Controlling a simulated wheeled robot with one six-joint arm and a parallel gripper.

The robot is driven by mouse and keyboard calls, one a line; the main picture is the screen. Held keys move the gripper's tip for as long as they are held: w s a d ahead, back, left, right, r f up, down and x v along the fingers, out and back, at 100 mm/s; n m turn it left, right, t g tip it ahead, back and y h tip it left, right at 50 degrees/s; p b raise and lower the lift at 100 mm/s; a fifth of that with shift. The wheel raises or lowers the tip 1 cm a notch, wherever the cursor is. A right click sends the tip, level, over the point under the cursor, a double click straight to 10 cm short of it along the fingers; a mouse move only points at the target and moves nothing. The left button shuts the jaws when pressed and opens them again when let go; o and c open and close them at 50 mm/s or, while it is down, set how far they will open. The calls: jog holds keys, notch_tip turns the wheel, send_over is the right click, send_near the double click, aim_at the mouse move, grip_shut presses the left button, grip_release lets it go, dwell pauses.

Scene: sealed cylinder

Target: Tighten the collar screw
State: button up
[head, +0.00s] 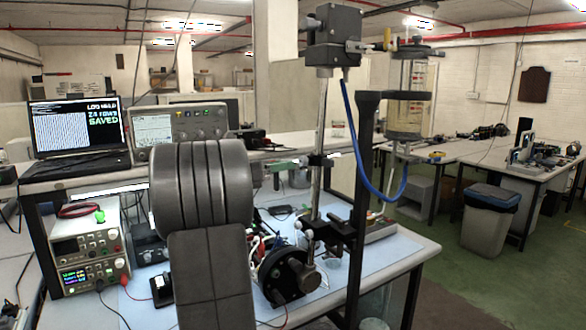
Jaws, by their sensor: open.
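A clear upright cylinder (410,75) with dark end caps stands at upper right, beside a dark grey box (333,38) on a metal rod (321,120). A small clamp-like fitting (318,160) sits on the rod, with a short green piece (283,166) to its left. A larger dark clamp with knobs (328,230) sits lower. I cannot tell which of these is the collar, and no collar screw can be made out. My grey arm links (212,275) fill the lower left centre and hide part of the bench. I cannot make out my gripper.
A blue hose (366,165) loops below the box. A round black device (286,275) stands on the blue bench mat (385,252). A laptop (77,130), an oscilloscope (180,130) and a power supply (88,255) are at left. Open green floor (475,285) lies at right, beside a bin (490,215).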

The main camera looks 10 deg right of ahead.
aim_at(301, 161)
jog(key=b+v, duration=0.1)
jog(key=v, duration=0.7)
jog(key=shift+a, duration=0.15)
jog(key=p+x, duration=0.3)
jog(key=x, duration=1.1)
jog(key=shift+s, duration=0.1)
jog(key=shift+f+b, duration=0.1)
jog(key=shift+b, duration=0.25)
jog(key=shift+a, duration=0.1)
jog(key=shift+m, duration=0.3)
jog(key=shift+r+p, duration=0.25)
jog(key=shift+p, duration=0.15)
